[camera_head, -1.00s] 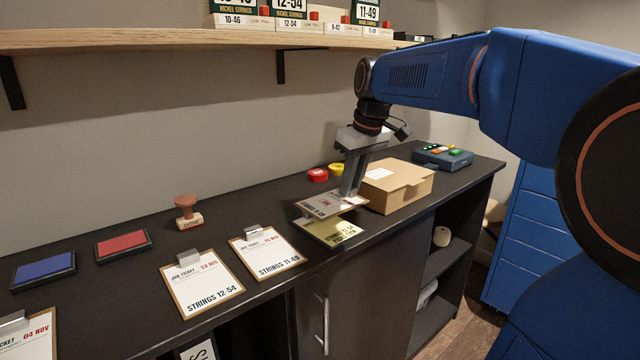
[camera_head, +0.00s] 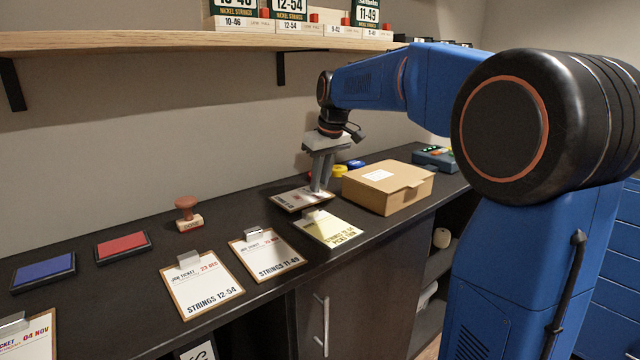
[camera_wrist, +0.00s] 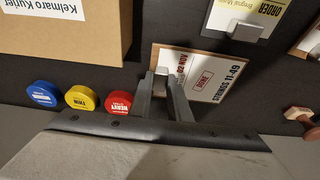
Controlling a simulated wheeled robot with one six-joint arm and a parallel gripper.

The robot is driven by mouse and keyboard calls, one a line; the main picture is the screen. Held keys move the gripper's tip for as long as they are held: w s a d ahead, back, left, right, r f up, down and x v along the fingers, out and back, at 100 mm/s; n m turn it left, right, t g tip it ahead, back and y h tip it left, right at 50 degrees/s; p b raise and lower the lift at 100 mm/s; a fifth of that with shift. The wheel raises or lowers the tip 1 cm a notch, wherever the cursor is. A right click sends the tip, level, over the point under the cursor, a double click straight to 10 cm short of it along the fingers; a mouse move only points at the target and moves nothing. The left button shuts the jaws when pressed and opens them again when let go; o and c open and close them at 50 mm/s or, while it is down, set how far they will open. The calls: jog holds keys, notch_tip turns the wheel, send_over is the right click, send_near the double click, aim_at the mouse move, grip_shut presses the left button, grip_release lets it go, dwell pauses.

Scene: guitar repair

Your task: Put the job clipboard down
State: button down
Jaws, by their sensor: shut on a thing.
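The job clipboard (camera_head: 292,199) is a brown board with a white sheet, low over the back of the dark counter, behind the yellow-sheet clipboard. In the wrist view it (camera_wrist: 222,72) shows "STRINGS 11-49" and a red "DONE" stamp. My gripper (camera_head: 318,187) points down and is shut on the clipboard's clip end, on the side toward the cardboard box. The fingers also show in the wrist view (camera_wrist: 168,82). The board looks about flat; I cannot tell whether it touches the counter.
A cardboard box (camera_head: 390,186) stands just right of my gripper. Red (camera_wrist: 118,102), yellow (camera_wrist: 81,98) and blue (camera_wrist: 43,94) round tins sit behind it. The yellow-sheet clipboard (camera_head: 332,229) lies in front. A wooden stamp (camera_head: 188,214) stands to the left. A shelf (camera_head: 180,40) runs above.

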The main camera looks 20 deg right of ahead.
jog(key=shift+f, duration=0.4)
jog(key=shift+f, duration=0.1)
jog(key=c, duration=1.7)
grip_release()
jog(key=shift+o, duration=0.2)
jog(key=shift+s+r, duration=0.1)
jog(key=shift+r, duration=0.4)
jog(key=v, duration=0.4)
jog(key=shift+s+d+r, duration=0.1)
jog(key=shift+s+r, duration=0.05)
jog(key=shift+r, duration=0.05)
jog(key=s+d, duration=0.1)
jog(key=s, duration=0.2)
jog(key=s+d, duration=0.1)
jog(key=s, duration=0.3)
jog(key=s+d, duration=0.1)
jog(key=s, duration=0.3)
jog(key=shift+s+d+f, duration=0.1)
jog(key=shift+d+f, duration=0.05)
jog(key=shift+d, duration=0.2)
